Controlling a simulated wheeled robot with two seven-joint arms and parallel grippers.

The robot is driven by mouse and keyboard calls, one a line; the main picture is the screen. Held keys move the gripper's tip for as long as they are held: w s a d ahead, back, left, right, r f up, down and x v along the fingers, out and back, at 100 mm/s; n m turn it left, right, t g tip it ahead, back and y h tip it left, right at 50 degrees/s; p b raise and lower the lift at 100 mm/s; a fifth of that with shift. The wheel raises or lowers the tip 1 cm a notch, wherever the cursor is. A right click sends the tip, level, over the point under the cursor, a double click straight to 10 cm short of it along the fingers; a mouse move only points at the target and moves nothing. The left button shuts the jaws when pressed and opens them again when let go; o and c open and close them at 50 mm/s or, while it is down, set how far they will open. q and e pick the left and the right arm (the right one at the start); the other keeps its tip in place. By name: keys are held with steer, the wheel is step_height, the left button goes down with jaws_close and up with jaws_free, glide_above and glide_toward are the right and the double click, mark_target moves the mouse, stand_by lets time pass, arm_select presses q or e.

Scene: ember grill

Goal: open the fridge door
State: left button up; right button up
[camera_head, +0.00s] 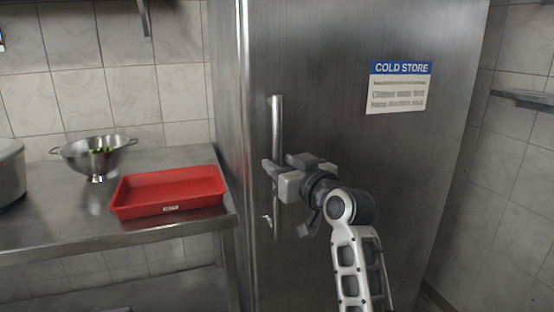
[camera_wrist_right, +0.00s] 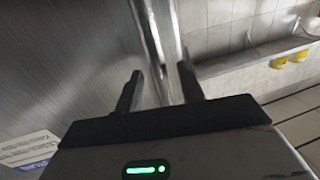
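The tall steel fridge door (camera_head: 350,60) carries a blue and white "COLD STORE" label (camera_head: 400,87) and looks shut. Its vertical bar handle (camera_head: 277,115) runs along the door's left side. My right gripper (camera_head: 280,166) is at the middle of this handle, one finger on each side of it in the picture. In the right wrist view, the gripper (camera_wrist_right: 160,88) has its two dark fingers apart, with the shiny handle (camera_wrist_right: 153,40) running down between them. Contact with the fingers cannot be told. My left gripper is not in view.
Left of the fridge, a steel counter (camera_head: 60,226) holds a red tray (camera_head: 170,205), a colander (camera_head: 112,160) with something green, and part of a pot (camera_head: 10,175). A wall shelf (camera_head: 525,98) is at the right. The space before the door's right part looks clear.

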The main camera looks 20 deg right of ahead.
steer(key=shift+x, duration=1.15)
jaws_close()
steer(key=shift+s, duration=0.1)
